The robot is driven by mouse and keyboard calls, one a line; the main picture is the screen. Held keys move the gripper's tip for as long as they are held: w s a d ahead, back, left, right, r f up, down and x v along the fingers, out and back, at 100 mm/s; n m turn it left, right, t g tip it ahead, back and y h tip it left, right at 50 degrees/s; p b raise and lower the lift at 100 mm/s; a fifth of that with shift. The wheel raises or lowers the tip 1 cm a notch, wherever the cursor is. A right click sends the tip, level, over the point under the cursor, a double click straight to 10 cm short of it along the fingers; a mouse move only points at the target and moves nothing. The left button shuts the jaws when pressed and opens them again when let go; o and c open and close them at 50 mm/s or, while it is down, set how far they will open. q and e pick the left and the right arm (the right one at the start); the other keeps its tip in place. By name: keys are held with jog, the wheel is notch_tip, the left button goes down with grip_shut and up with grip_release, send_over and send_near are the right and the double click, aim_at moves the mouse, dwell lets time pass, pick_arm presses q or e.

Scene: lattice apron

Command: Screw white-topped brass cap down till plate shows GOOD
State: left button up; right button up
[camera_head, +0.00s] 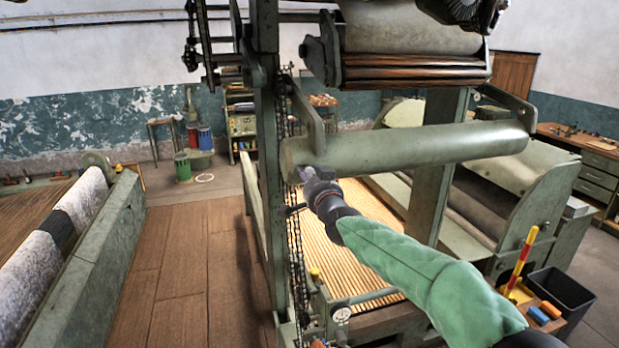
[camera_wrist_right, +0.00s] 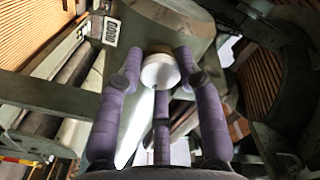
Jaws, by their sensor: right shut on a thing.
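The white-topped brass cap (camera_wrist_right: 160,71) sits at the end of a grey-green roller housing (camera_wrist_right: 185,18) in the right wrist view. My right gripper (camera_wrist_right: 160,80) is shut on the cap, its purple fingers around the cap's side. In the head view my right gripper (camera_head: 308,180) is at the left end of the green cylinder and hides the cap. A small plate (camera_wrist_right: 104,28) with dark and light patches is up and left of the cap; its lettering is too small to read surely. My left gripper is not in view.
The green cylinder (camera_head: 430,147) runs rightward from my right gripper. A tall machine post (camera_head: 268,130) and a hanging chain stand just left of it. Wooden slats (camera_head: 355,240) lie below. A black bin (camera_head: 562,292) is at the lower right. The plank floor (camera_head: 195,260) at left is clear.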

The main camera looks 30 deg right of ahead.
jog(key=shift+f+m+b, duration=0.1)
jog(key=shift+m+b, duration=0.45)
jog(key=shift+m, duration=0.55)
jog(key=o, duration=1.1)
jog(key=shift+o, duration=0.2)
jog(key=v, duration=1.2)
